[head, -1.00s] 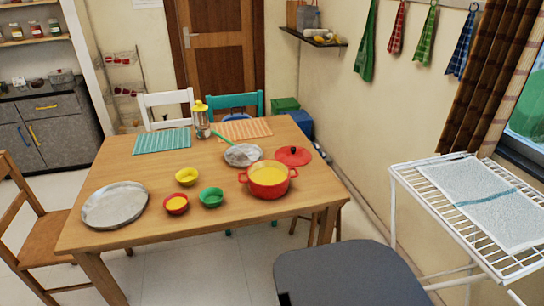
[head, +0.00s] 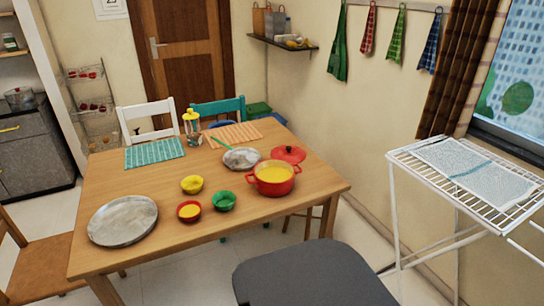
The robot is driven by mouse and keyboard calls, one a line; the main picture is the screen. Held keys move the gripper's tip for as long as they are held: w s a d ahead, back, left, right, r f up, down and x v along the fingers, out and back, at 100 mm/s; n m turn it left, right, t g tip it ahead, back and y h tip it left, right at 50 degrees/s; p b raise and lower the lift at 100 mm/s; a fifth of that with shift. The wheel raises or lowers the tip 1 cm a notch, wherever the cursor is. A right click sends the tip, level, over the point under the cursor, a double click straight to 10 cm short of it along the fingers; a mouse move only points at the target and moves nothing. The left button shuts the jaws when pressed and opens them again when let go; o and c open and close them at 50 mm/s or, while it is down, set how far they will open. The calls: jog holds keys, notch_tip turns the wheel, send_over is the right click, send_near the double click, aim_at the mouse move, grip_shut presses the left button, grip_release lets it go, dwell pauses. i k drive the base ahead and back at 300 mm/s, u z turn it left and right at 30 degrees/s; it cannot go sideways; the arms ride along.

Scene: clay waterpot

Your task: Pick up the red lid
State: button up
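The red lid (head: 289,154) lies on the right side of the wooden table (head: 232,211), near its right edge. It is round with a small dark knob on top. The red pot (head: 274,188) stands just in front of the lid, uncovered, with yellow contents (head: 272,174). My gripper does not show in the head view.
Yellow (head: 192,184), red (head: 189,211) and green (head: 224,201) bowls and a large metal tray (head: 123,221) occupy the table's front left. A glass jar (head: 192,126) stands at the back. A drying rack (head: 462,178) stands to the right. A dark grey surface (head: 310,275) fills the bottom foreground.

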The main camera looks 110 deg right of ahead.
aim_at(292, 154)
jog(key=z, duration=0.1)
jog(key=i, duration=0.15)
jog(key=z, duration=3.95)
jog(key=i, duration=0.3)
jog(key=z, duration=0.1)
